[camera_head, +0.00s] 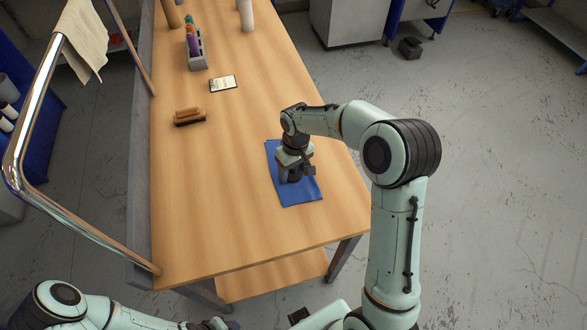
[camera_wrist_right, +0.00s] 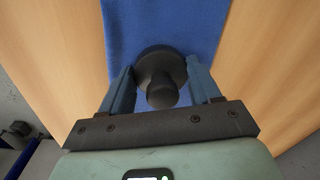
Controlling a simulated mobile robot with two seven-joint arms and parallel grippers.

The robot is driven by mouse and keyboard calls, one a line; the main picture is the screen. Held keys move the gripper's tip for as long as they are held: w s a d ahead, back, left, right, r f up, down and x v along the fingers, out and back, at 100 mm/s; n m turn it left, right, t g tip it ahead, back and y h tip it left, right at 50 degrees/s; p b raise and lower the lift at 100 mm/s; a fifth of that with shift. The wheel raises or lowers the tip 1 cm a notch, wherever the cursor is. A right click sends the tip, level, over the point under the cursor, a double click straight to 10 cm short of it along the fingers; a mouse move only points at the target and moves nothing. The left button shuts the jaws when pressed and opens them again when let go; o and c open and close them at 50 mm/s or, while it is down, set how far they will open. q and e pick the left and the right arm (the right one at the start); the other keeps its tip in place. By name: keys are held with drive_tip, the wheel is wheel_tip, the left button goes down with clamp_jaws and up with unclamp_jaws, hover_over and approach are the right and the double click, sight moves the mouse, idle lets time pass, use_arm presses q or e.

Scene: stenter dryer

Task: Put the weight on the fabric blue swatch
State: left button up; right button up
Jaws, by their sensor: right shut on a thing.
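The blue fabric swatch (camera_head: 303,195) lies flat on the wooden table near its right edge, and it also shows in the right wrist view (camera_wrist_right: 165,22). My right gripper (camera_head: 296,174) is over the swatch, pointing down. In the wrist view its two fingers are shut on the weight (camera_wrist_right: 161,72), a dark round disc with a knob on top. The weight is over the blue cloth; I cannot tell whether it touches it. In the head view the gripper mostly hides the weight. My left arm is at the bottom left; its gripper (camera_head: 212,324) is only partly in view at the bottom edge.
A metal rail (camera_head: 35,110) with a beige cloth (camera_head: 82,38) runs along the left. The table's near left part is clear.

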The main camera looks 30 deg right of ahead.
drive_tip(key=shift+s+a+f, duration=0.1)
drive_tip(key=shift+s+f, duration=0.2)
drive_tip(key=shift+f, duration=0.35)
drive_tip(key=shift+c, duration=0.6)
use_arm(q)
drive_tip(key=shift+s+a+f, duration=0.1)
drive_tip(key=shift+s+f, duration=0.15)
drive_tip(key=shift+s, duration=0.05)
use_arm(e)
drive_tip(key=o, duration=1.2)
drive_tip(key=shift+s+f, duration=0.1)
drive_tip(key=shift+r, duration=0.2)
drive_tip(key=r, duration=0.4)
drive_tip(key=r+p, duration=0.1)
drive_tip(key=r, duration=0.7)
drive_tip(key=shift+w+d+r, duration=0.15)
drive_tip(key=shift+w+d, duration=0.25)
drive_tip(key=shift+r, duration=0.45)
use_arm(q)
drive_tip(key=shift+w+r, duration=1)
drive_tip(key=shift+r, duration=0.1)
